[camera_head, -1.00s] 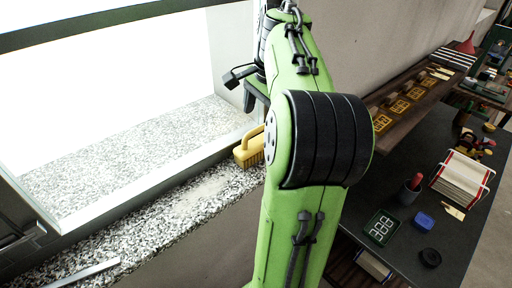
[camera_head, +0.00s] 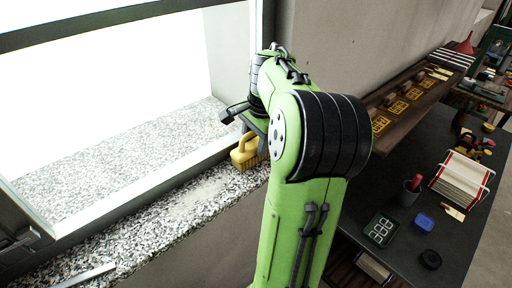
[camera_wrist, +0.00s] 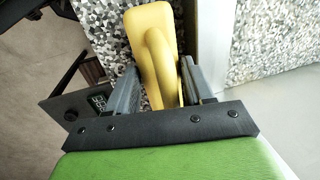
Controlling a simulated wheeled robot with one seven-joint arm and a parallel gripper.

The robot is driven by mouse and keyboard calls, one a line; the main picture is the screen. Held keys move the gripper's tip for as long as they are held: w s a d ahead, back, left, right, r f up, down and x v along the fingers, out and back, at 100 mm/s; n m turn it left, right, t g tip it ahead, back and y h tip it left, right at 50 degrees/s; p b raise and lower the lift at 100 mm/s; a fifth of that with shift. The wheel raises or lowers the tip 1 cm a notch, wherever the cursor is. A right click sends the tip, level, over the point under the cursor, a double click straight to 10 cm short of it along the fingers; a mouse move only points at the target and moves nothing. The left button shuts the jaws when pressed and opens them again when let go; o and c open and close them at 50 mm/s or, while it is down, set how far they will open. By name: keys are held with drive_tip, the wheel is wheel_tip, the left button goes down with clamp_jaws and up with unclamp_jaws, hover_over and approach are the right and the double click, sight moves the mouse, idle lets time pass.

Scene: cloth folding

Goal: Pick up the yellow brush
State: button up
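The yellow brush (camera_head: 244,151) sits on the speckled stone window sill (camera_head: 180,208) in the head view, with its handle loop on top and bristles down. In the wrist view the yellow brush (camera_wrist: 156,42) lies between the two grey fingers of my gripper (camera_wrist: 165,80), its handle running up the picture. The fingers are apart, one on each side of the handle. The right finger is very near the handle; a gap shows on the left. In the head view my arm hides most of the gripper, just above and behind the brush.
The window frame (camera_head: 150,183) rises behind the sill. A metal strip (camera_head: 88,276) lies on the sill's near end.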

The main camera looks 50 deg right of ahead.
drive_tip(key=c, duration=0.5)
wheel_tip(320, 180, up, 10)
drive_tip(key=shift+d+r+p, duration=0.1)
drive_tip(key=shift+p, duration=0.8)
